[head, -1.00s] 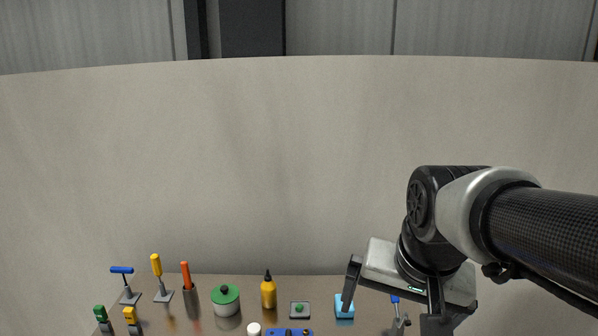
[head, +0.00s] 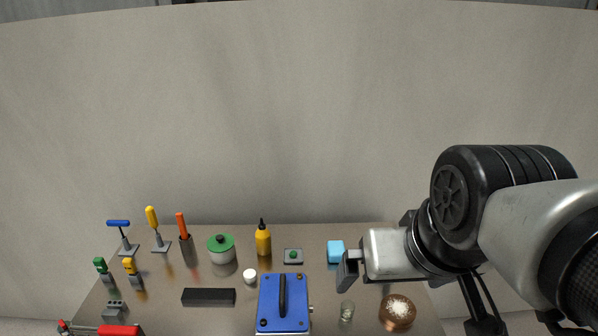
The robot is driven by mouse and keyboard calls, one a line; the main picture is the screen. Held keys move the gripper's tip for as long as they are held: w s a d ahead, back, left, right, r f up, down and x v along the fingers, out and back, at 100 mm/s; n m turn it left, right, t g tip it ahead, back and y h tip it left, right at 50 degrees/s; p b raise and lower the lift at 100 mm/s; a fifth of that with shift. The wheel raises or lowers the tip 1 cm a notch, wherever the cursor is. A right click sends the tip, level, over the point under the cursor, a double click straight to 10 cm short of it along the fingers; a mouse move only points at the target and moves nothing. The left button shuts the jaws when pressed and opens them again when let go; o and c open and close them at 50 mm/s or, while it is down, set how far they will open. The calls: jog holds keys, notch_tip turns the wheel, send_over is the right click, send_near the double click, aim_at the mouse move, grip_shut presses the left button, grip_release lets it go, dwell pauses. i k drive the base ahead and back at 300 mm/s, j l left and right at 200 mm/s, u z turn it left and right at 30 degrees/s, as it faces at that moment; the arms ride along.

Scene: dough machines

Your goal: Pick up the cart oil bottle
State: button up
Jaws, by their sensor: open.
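The oil bottle (head: 263,242) is yellow with a black pointed nozzle. It stands upright toward the back of the metal cart top (head: 225,318), between a green-lidded pot and a small box with a green button. My gripper (head: 346,270) is to the right of the bottle and apart from it, in front of a light blue block. It is open. One dark finger shows at its left end; the other finger is hidden or hard to make out. Nothing shows between the fingers.
The green-lidded pot (head: 221,248) is left of the bottle and the green-button box (head: 293,255) right of it. A white cap (head: 249,275), a black bar (head: 208,296) and a blue case (head: 284,303) lie in front. The light blue block (head: 336,251) is near my gripper. Upright tools stand at left.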

aim_at(263, 239)
jog(key=j, duration=0.6)
jog(key=i+j, duration=0.15)
jog(key=j, duration=0.5)
